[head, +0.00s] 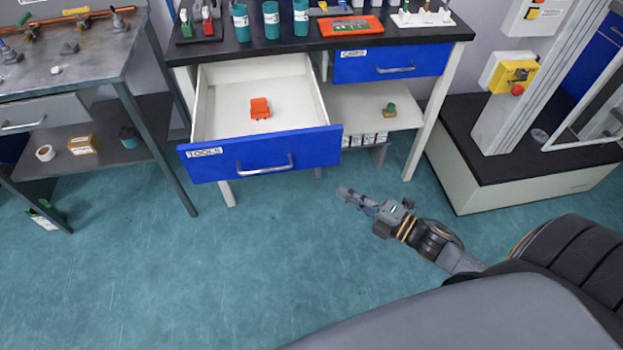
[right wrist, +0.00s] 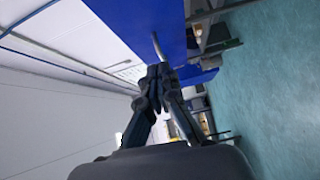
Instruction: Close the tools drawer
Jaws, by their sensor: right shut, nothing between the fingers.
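The tools drawer (head: 262,153), with a blue front, a "TOOLS" label and a metal bar handle (head: 265,166), is pulled out from under the dark bench top. An orange item (head: 260,108) lies inside it. My right gripper (head: 344,191) is shut and empty, just to the right of and in front of the drawer front, appearing apart from it. In the right wrist view, the shut fingers (right wrist: 157,80) point toward the blue drawer front (right wrist: 135,20), with the handle (right wrist: 158,46) past the tips. My left gripper is not in view.
A shut blue "CAPS" drawer (head: 393,64) is at the bench's right, above a shelf (head: 375,105) with small items. A metal table (head: 75,70) stands left, and a machine base (head: 530,165) stands right. The floor (head: 200,270) before the drawer is clear.

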